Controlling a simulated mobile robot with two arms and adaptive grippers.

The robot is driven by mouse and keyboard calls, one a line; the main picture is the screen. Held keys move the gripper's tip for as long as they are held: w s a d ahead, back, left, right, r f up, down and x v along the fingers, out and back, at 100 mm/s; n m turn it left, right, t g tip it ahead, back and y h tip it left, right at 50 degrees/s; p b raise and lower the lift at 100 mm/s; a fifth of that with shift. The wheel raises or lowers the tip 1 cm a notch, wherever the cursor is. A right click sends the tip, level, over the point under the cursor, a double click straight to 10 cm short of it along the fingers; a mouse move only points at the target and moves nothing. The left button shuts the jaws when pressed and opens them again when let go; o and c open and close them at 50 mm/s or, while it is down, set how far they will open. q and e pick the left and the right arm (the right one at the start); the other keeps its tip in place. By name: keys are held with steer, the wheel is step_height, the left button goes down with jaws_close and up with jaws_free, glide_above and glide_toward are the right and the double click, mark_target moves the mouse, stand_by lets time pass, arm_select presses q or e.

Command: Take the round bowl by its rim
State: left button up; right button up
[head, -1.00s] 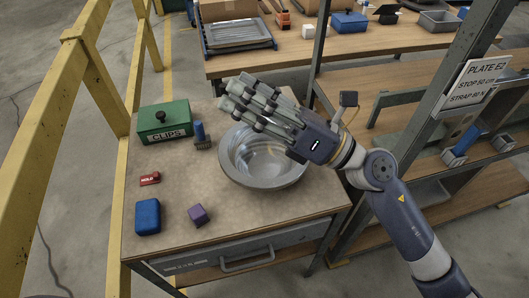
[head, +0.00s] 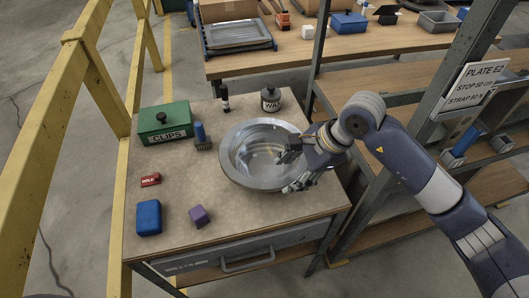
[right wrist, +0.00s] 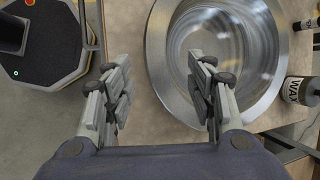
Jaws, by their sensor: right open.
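The round bowl (head: 245,143) is a shiny metal bowl with a wide rim, upright on the small table. My right gripper (head: 292,168) is at the bowl's right side, with one finger group over the bowl and the other outside its near right rim. In the right wrist view the bowl (right wrist: 180,50) lies ahead, and its rim passes between the fingers of the open, empty gripper (right wrist: 160,90). I cannot tell whether a finger touches the rim. My left gripper is not in view.
Around the bowl stand a green CLIPS box (head: 164,122), a brush (head: 201,137), a dark marker-like bottle (head: 225,98) and a WAX jar (head: 270,101). A red HOLD block (head: 150,180), blue block (head: 148,217) and purple cube (head: 199,216) lie in front. A rack post (head: 318,60) stands close right.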

mark_target(280, 181)
steer(key=shift+x, duration=0.9)
steer(key=x, duration=0.1)
steer(key=p+x, duration=0.1)
steer(key=x, duration=0.1)
steer(key=p+x, duration=0.1)
steer(key=shift+s+a+f, duration=0.25)
steer(key=shift+a+f, duration=0.05)
steer(key=shift+f, duration=0.05)
steer(key=shift+w+a+f, duration=0.1)
steer(key=shift+f, duration=0.2)
steer(key=shift+r, duration=0.1)
jaws_close()
